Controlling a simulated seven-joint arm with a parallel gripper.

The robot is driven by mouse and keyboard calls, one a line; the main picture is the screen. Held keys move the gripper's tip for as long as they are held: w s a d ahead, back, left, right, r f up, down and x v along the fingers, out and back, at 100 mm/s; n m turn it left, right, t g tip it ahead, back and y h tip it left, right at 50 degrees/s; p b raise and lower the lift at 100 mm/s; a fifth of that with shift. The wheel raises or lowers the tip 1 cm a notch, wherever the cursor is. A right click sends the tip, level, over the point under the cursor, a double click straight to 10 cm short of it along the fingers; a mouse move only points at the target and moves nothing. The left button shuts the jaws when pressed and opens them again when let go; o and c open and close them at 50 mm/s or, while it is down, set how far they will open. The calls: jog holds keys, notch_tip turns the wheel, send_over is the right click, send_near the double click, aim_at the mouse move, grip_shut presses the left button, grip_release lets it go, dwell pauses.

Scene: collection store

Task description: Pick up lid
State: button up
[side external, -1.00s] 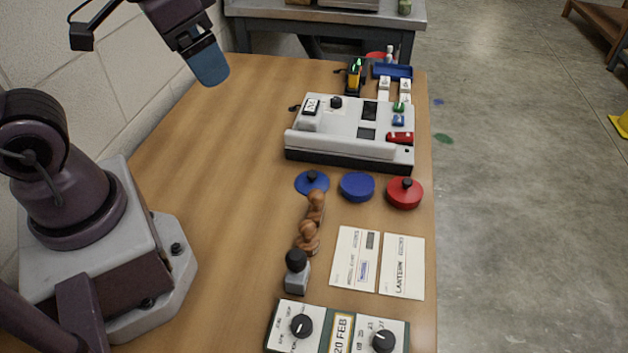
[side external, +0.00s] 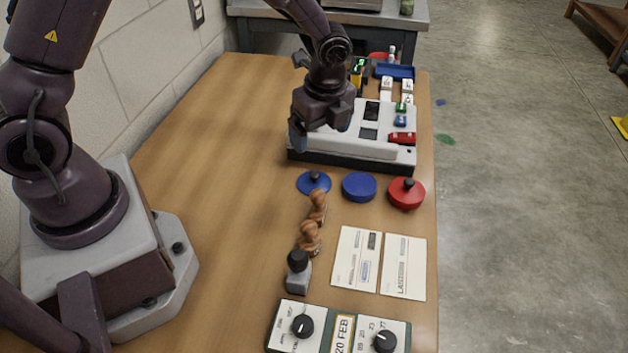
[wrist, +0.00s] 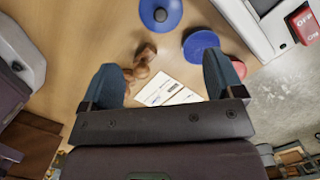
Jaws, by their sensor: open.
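A blue round lid (side external: 314,184) with a black knob lies on the wooden table, in front of the white machine's left part. It also shows at the top of the wrist view (wrist: 168,20). A plain blue round container (side external: 359,187) without a knob stands just right of it; the wrist view shows it too (wrist: 201,47). A red round piece (side external: 406,197) with a black knob is further right, partly hidden by a finger in the wrist view. My gripper (side external: 299,137) is open and empty, above the machine's front left; its two blue fingers (wrist: 163,82) are spread apart.
The white machine (side external: 345,145) stands behind the lids. Wooden-handled stamps (side external: 311,236), a dark-knobbed stamp (side external: 297,272), paper cards (side external: 403,266) and a date dial device (side external: 342,328) lie nearer. The table's left part (side external: 205,150) is clear.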

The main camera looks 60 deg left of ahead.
aim_at(314, 175)
jog(key=shift+m, duration=0.3)
jog(key=f, duration=0.4)
jog(key=a+f, duration=0.1)
jog(key=f, duration=0.8)
jog(key=shift+a, duration=0.4)
jog(key=shift+r, duration=0.1)
jog(key=shift+c, duration=0.5)
jog(key=c, duration=0.9)
jog(key=shift+c, duration=0.2)
